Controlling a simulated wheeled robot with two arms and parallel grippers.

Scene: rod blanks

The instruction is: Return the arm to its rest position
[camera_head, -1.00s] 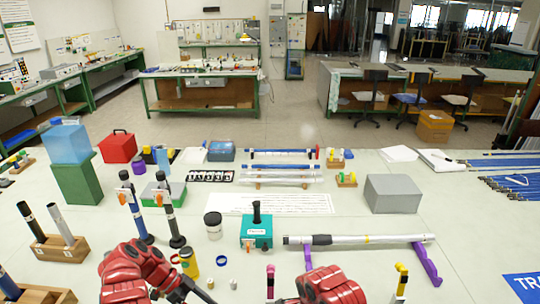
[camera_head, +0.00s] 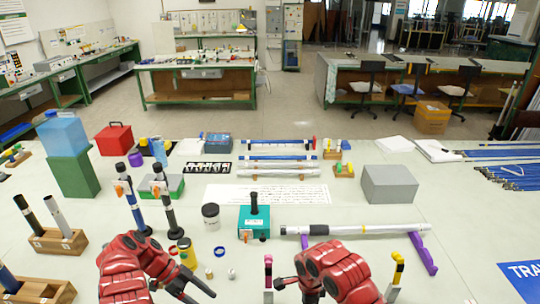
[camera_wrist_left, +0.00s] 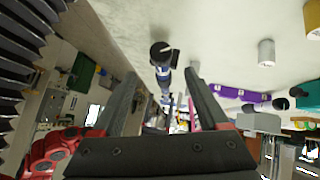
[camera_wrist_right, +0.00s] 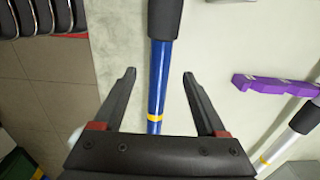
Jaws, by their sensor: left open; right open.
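My right gripper (camera_head: 282,287) is near the front edge, between the pink-topped post (camera_head: 268,270) and the yellow-topped post (camera_head: 397,268). In the right wrist view its fingers (camera_wrist_right: 159,75) are spread. A blue rod with a black grip (camera_wrist_right: 158,75) shows between them, and neither finger touches it.
A silver rod (camera_head: 350,229) lies on purple supports (camera_head: 422,254). A grey box (camera_head: 389,184) stands right; the table's right front is fairly clear.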

